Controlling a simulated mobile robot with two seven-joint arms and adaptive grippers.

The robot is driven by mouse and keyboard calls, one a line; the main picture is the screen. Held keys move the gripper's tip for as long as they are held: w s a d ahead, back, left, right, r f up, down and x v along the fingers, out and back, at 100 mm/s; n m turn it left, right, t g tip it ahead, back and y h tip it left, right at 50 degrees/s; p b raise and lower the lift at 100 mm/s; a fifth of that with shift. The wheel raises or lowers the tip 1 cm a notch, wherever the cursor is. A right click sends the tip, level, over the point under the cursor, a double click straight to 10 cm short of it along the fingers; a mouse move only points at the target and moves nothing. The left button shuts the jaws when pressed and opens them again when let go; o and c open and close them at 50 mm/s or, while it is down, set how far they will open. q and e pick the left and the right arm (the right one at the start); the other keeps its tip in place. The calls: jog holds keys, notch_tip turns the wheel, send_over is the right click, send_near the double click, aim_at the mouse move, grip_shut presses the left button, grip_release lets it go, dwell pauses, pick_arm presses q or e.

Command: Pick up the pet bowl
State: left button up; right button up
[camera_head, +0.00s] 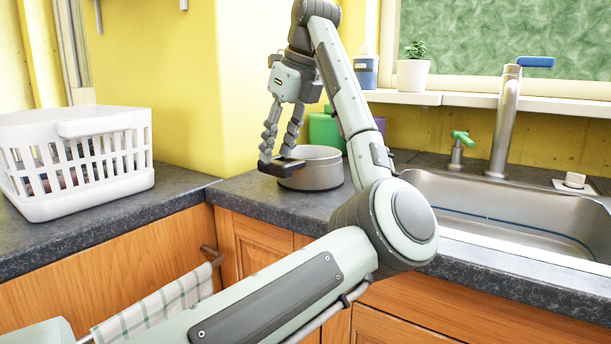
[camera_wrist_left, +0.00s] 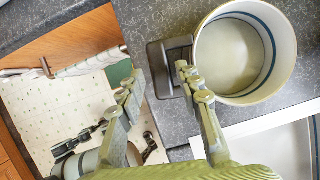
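The pet bowl (camera_head: 318,170) is a round, light grey bowl standing upright on the dark counter, left of the sink. In the left wrist view the pet bowl (camera_wrist_left: 240,55) looks empty, with a pale inside and a blue ring below its rim. My left gripper (camera_head: 279,158) is at the bowl's left side, fingers pointing down and apart.
A white slotted basket (camera_head: 85,165) stands on the left counter. The steel sink (camera_head: 500,215) with its tap (camera_head: 505,120) is to the right. Green and purple containers (camera_head: 325,130) stand behind the bowl. A striped towel (camera_head: 155,310) hangs below the counter edge.

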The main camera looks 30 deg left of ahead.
aim_at(274, 161)
pick_arm(q)
jog(key=x, duration=0.3)
jog(key=shift+a+f, duration=0.1)
jog(key=shift+f, duration=0.25)
grip_shut()
